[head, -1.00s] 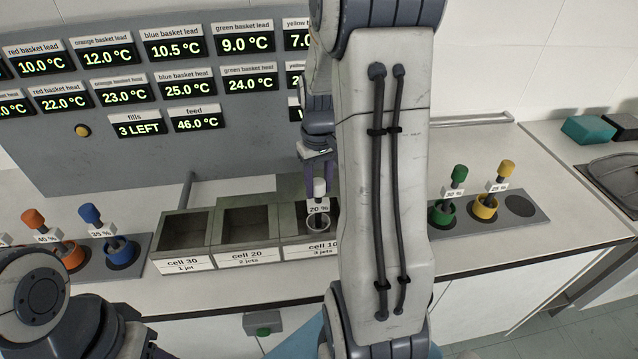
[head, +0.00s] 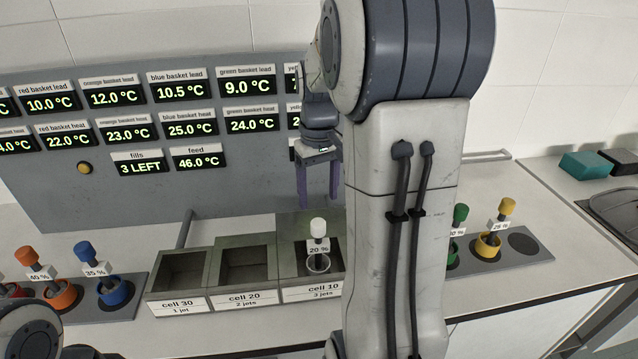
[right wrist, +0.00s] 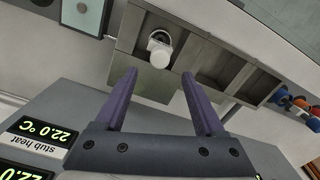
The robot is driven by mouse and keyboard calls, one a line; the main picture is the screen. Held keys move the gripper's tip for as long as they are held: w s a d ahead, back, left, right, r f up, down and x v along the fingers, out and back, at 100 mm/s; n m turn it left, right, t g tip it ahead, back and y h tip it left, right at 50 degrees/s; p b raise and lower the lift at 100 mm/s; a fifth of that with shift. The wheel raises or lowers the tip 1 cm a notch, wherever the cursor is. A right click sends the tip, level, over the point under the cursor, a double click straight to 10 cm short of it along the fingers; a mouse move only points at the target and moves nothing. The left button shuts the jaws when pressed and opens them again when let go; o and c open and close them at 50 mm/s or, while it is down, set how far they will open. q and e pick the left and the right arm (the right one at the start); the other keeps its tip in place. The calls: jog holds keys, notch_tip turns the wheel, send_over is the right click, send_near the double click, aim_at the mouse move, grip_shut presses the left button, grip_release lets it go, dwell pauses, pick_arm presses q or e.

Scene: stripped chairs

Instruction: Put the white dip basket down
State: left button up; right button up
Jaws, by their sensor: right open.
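The white dip basket (head: 318,245) stands in the cell 10 compartment (head: 311,293), its white knob up and a "20 %" tag on its stem. It also shows in the right wrist view (right wrist: 160,50), seen from above inside its cell. My right gripper (head: 319,202) is above and behind the basket, apart from it. Its two purple fingers are open and empty, and they show in the right wrist view (right wrist: 156,82) with a wide gap. The left gripper does not show; only part of my left arm is at the lower left of the head view.
Cell 20 (head: 244,299) and cell 30 (head: 181,305) beside it look empty. Orange (head: 60,294) and blue (head: 114,290) baskets stand left; green and yellow (head: 487,245) ones stand right, near an empty round recess (head: 523,244). A grey display panel (head: 60,190) rises behind.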

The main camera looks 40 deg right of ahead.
jog(key=shift+r, duration=1.45)
jog(key=s+a+f+n, duration=0.1)
jog(key=a+f+n, duration=0.1)
jog(key=a, duration=0.8)
jog(key=s+a+f+n, duration=0.1)
jog(key=a+n, duration=0.2)
jog(key=a, duration=0.7)
jog(key=s+a+f+n, duration=0.2)
jog(key=s+a, duration=0.3)
jog(key=s, duration=0.2)
jog(key=s+a+f+n+y, duration=0.1)
jog(key=s+a+f+n, duration=0.1)
jog(key=s+a, duration=0.3)
jog(key=shift+s+a+f+n, duration=0.4)
jog(key=shift+s, duration=0.8)
